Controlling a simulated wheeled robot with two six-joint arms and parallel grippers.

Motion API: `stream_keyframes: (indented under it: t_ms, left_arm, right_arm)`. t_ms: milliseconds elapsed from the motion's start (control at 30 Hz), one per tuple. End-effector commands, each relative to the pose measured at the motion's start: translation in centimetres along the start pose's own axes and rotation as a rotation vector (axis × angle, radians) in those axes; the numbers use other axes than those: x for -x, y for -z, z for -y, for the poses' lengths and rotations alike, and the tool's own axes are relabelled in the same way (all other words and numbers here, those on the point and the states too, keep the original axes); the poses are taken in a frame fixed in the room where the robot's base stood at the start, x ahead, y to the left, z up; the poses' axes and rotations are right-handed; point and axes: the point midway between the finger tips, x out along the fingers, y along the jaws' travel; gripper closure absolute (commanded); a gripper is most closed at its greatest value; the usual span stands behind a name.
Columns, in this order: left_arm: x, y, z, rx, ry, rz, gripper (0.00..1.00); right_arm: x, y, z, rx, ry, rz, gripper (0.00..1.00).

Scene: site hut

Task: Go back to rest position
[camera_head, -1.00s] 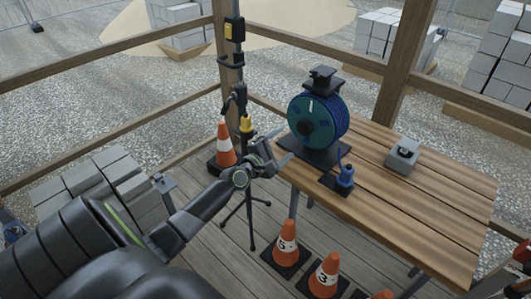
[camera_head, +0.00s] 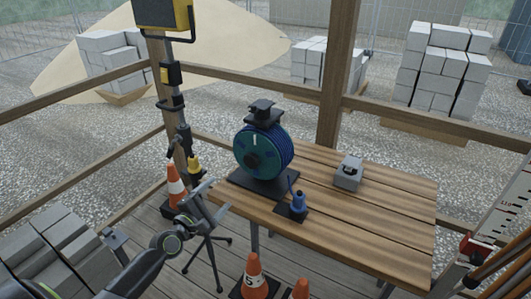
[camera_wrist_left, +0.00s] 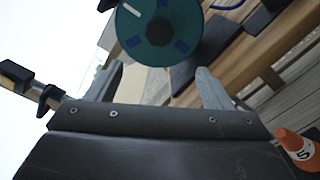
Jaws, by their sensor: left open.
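My left gripper (camera_head: 208,203) is at the left front corner of the wooden table, beside its edge. In the left wrist view its two fingers (camera_wrist_left: 160,85) are apart with nothing between them. The blue-green cable reel (camera_head: 262,153) stands on a dark base on the table, just beyond the gripper. The reel also shows in the left wrist view (camera_wrist_left: 160,32), ahead of the fingertips and apart from them. My right gripper is in neither view.
The wooden table (camera_head: 370,225) also holds a small blue bottle-like item (camera_head: 299,201) and a grey box (camera_head: 348,172). Orange cones (camera_head: 254,272) stand on the floor in front. A post with a yellow box (camera_head: 161,14) rises behind the gripper. Grey blocks (camera_head: 40,245) are at left.

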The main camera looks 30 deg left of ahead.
Motion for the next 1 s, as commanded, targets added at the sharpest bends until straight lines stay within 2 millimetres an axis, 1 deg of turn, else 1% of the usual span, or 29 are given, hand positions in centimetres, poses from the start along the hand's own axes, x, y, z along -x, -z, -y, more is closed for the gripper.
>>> stream_keyframes:
  t_ms: [167, 267, 367, 400, 467, 500, 567, 600, 667, 700, 767, 800, 833, 867, 900, 967, 1000]
  left_arm:
    - [0.1, 0.3, 0.4, -0.013, 0.006, -0.009, 0.26]
    - [0.5, 2.2, 2.4, -0.090, 0.041, -0.054, 0.26]
    - [1.9, 5.8, 6.7, -0.254, 0.130, -0.133, 0.26]
    - [2.8, 7.4, 8.8, -0.340, 0.182, -0.166, 0.26]
    - [4.5, 9.9, 12.4, -0.473, 0.274, -0.208, 0.26]
    - [5.8, 11.4, 14.8, -0.561, 0.341, -0.228, 0.26]
    - [8.1, 13.3, 18.4, -0.688, 0.449, -0.245, 0.26]
    - [9.7, 14.5, 20.7, -0.768, 0.522, -0.247, 0.26]
    - [12.4, 15.9, 24.2, -0.886, 0.637, -0.237, 0.26]
    - [14.4, 16.7, 26.5, -0.961, 0.717, -0.221, 0.26]
    - [17.5, 17.6, 29.8, -1.067, 0.835, -0.182, 0.26]
    - [19.6, 18.1, 32.0, -1.135, 0.914, -0.147, 0.26]
    - [21.4, 18.3, 33.5, -1.183, 0.974, -0.115, 0.26]
    - [23.1, 18.4, 35.1, -1.228, 1.033, -0.080, 0.26]
    - [25.5, 18.5, 37.1, -1.289, 1.111, -0.024, 0.26]
    - [29.1, 18.4, 39.9, -1.370, 1.220, 0.072, 0.26]
    - [31.4, 18.1, 41.5, -1.419, 1.288, 0.143, 0.26]
  right_arm:
    - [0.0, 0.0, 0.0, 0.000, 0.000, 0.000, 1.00]
    - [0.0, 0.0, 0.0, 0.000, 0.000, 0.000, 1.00]
    - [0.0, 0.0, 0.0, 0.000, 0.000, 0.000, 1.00]
    - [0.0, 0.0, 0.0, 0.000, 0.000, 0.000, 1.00]
    - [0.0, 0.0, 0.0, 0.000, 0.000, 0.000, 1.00]
    - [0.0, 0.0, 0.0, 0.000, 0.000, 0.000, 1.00]
    - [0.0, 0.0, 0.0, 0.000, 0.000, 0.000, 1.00]
    - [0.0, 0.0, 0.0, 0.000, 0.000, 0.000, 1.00]
    - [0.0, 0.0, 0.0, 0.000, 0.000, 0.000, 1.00]
    - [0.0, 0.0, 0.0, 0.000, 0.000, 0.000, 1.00]
    - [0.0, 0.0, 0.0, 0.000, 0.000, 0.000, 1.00]
    - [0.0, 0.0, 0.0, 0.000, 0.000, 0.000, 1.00]
    - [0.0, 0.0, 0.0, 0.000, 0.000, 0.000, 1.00]
    - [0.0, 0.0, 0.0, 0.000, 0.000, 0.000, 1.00]
    - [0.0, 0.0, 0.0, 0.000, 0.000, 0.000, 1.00]
    - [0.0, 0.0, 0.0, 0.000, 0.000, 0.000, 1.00]
    - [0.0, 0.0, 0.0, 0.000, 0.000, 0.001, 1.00]
